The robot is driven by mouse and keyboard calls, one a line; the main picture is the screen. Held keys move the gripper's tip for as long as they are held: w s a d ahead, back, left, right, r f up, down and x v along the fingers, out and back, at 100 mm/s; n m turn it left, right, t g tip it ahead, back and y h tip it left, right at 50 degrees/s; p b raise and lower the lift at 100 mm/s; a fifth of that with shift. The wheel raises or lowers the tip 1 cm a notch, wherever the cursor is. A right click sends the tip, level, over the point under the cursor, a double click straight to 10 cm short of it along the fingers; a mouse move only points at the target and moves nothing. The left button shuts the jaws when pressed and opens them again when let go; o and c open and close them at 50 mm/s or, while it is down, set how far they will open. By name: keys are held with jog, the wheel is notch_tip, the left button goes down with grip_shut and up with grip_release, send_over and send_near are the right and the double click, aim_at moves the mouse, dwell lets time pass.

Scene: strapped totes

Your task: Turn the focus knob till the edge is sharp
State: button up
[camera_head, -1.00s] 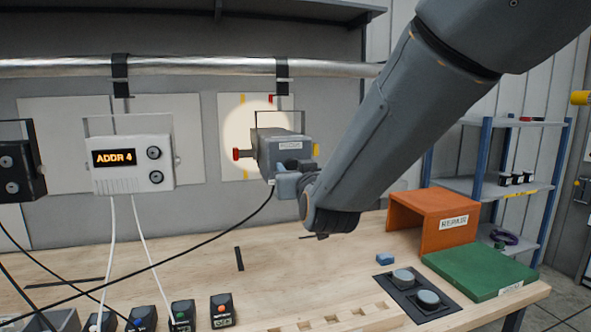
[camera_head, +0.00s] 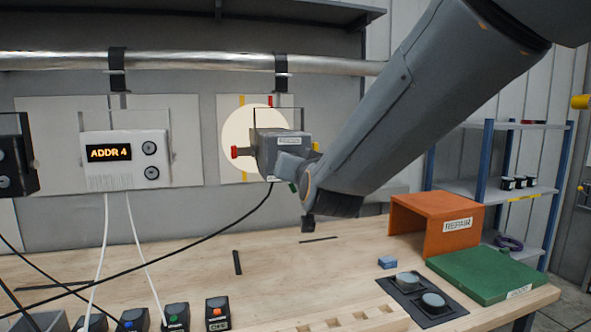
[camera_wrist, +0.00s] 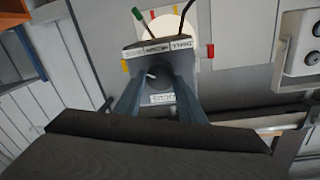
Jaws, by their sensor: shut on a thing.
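My gripper (camera_head: 291,170) is at the lamp's near end, partly hidden by my arm. In the wrist view, the two blue-grey fingers of my gripper (camera_wrist: 160,82) are closed in on the dark knob at the lamp's end, near a white label (camera_wrist: 162,99) that seems to read FOCUS. The knob itself is mostly hidden.
A black cable hangs below. A white ADDR 4 box (camera_head: 127,161) is to the left. An orange REPAIR stand (camera_head: 415,210) and a green board (camera_head: 480,273) are on the bench (camera_head: 190,255).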

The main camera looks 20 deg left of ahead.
jog(key=o, duration=1.1)
jog(key=shift+c, duration=0.2)
jog(key=shift+s, duration=0.1)
jog(key=b+v, duration=0.2)
jog(key=v, duration=0.5)
jog(key=shift+s+d, duration=0.15)
jog(key=shift+s, duration=0.15)
